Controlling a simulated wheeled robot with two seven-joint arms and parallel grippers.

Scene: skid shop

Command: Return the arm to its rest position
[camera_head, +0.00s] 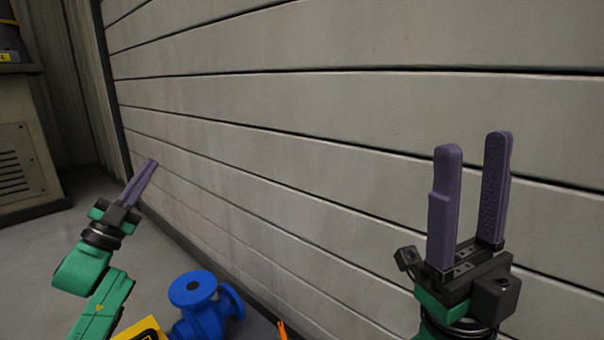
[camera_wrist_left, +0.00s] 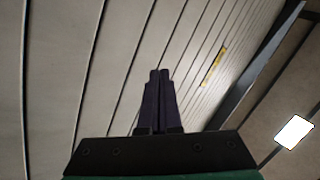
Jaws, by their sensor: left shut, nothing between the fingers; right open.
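My left gripper (camera_head: 150,163) is at the left of the head view, its purple fingers closed together and pointing up and to the right, with nothing between them. The same closed fingers show in the left wrist view (camera_wrist_left: 159,75), in front of the panelled wall. My right gripper (camera_head: 475,145) is at the right of the head view, raised upright, with its two purple fingers wide apart and empty. Both grippers are in front of the wall, and neither holds anything.
A pale panelled wall (camera_head: 300,110) fills most of the head view. A blue flanged valve-like part (camera_head: 203,310) is low, right of my left arm. A grey cabinet (camera_head: 25,165) stands at the far left. Grey floor (camera_head: 35,245) is clear between. A bright lamp (camera_wrist_left: 294,132) shows in the wrist view.

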